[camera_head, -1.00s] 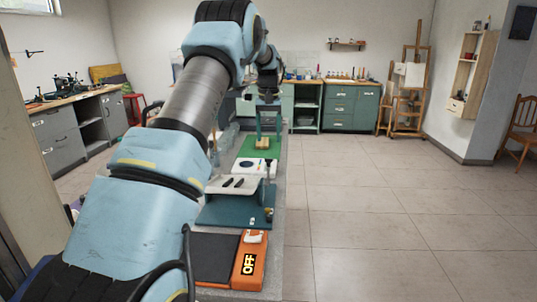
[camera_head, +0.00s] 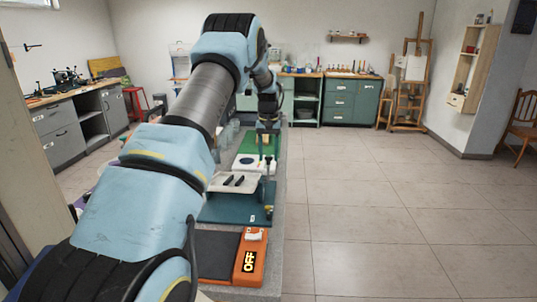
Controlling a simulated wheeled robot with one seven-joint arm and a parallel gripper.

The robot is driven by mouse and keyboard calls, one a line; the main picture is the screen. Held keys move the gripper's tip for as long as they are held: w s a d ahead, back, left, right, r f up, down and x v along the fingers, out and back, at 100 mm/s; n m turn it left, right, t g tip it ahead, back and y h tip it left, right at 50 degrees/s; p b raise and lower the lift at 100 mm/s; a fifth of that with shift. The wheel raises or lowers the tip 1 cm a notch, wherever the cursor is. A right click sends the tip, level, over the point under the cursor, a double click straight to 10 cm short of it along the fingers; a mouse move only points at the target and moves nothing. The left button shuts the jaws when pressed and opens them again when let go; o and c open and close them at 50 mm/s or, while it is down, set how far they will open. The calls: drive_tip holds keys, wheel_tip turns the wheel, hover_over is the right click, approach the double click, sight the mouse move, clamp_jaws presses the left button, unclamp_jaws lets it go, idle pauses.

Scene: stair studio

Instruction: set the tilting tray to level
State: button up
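The tilting tray (camera_head: 222,184) is a pale, shallow tray with dark pieces on it, above a dark teal base (camera_head: 232,211). It looks slightly tilted, but the exact angle is hard to judge from here. My arm hides part of its left side. My gripper (camera_head: 267,156) points down just beyond the tray's far right corner. Its two fingers look apart with a gap between them, and I see nothing held. I cannot tell whether a finger touches the tray.
An orange unit (camera_head: 250,262) marked OFF, beside a dark panel (camera_head: 215,252), is at the near end of the bench. A white plate with a dark disc (camera_head: 246,161) and a green mat (camera_head: 243,145) lie beyond the tray. The floor (camera_head: 380,210) to the right is clear.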

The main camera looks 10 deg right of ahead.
clamp_jaws()
idle(1.1)
